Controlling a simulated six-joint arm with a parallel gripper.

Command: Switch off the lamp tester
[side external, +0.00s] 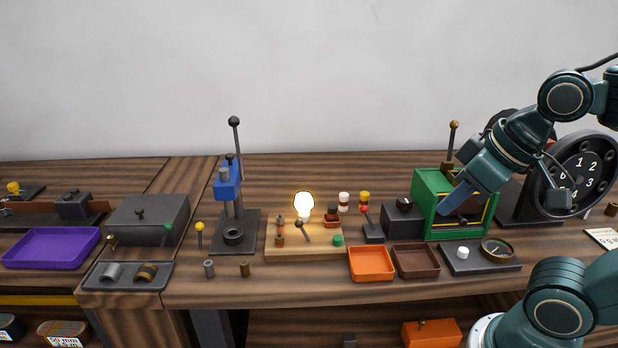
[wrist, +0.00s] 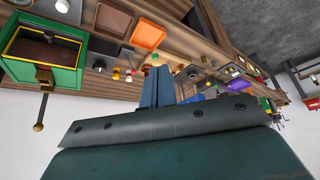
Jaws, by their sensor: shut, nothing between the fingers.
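The lamp tester (side external: 325,251) is a light wooden board in the middle of the bench in the side view. Its bulb (side external: 303,205) is lit and glows white. A dark lever (side external: 302,228) with a rounded knob stands tilted on the board, in front of the bulb. A green button or cap (side external: 338,240) sits at the board's right. My gripper (side external: 447,210) is shut and empty, well right of the tester, in front of the green box in the side view. Its blue fingers (wrist: 157,72) are together in the wrist view, where I cannot make out the tester clearly.
The green box (side external: 426,205) shows beside my gripper. Orange (side external: 371,277) and brown (side external: 416,275) trays lie right of the tester, near the front edge. A blue-headed press (side external: 228,190) stands to its left. Several small coloured parts stand behind the tester's right side.

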